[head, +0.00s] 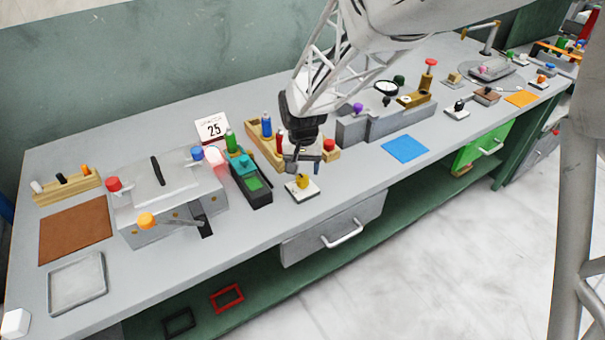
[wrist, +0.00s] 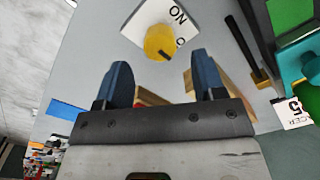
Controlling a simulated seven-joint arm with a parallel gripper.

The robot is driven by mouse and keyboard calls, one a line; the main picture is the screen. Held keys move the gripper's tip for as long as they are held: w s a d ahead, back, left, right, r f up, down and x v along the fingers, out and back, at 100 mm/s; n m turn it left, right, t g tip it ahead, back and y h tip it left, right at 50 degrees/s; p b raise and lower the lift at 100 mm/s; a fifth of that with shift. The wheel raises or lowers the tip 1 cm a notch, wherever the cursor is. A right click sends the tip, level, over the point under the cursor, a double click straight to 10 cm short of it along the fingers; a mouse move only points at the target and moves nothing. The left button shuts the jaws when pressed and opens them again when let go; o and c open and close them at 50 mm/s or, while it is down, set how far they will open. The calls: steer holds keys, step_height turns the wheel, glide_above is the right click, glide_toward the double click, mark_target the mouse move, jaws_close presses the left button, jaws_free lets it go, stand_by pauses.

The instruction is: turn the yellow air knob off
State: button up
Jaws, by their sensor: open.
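The yellow air knob (head: 302,181) sits on a small white plate (head: 310,192) near the bench's front edge. In the wrist view the yellow knob (wrist: 158,42) has a dark mark on its lower right side. The white plate (wrist: 143,22) carries the letters "ON" and part of a second label, partly cut off or hidden. My gripper (head: 303,163) is just above and behind the knob in the head view. In the wrist view my gripper (wrist: 163,75) is open, its two blue fingers apart, with the knob ahead of the gap. Nothing is between the fingers.
A green and teal device (head: 250,178) stands left of the knob. A wooden rack (head: 262,147) with bottles is behind my gripper. A grey press (head: 165,195) stands farther left. A blue mat (head: 405,149) lies to the right. A grey drawer (head: 335,225) is below the bench's front edge.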

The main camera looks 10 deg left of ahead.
mark_target(305, 178)
steer(key=shift+r, duration=1.8)
steer(key=shift+d+r, duration=0.15)
steer(key=shift+d, duration=0.15)
steer(key=s+d+r+m+t, duration=0.1)
steer(key=s+d+r, duration=0.45)
steer(key=d, duration=0.45)
steer(key=s+d+r, duration=0.4)
steer(key=d+r, duration=0.2)
steer(key=d, duration=0.4)
steer(key=s+d+r+m+t, duration=0.1)
steer(key=s+d+r, duration=0.1)
steer(key=s+d, duration=1.1)
steer(key=s, duration=0.4)
steer(key=shift+r+t, duration=0.25)
steer(key=shift+t, duration=0.05)
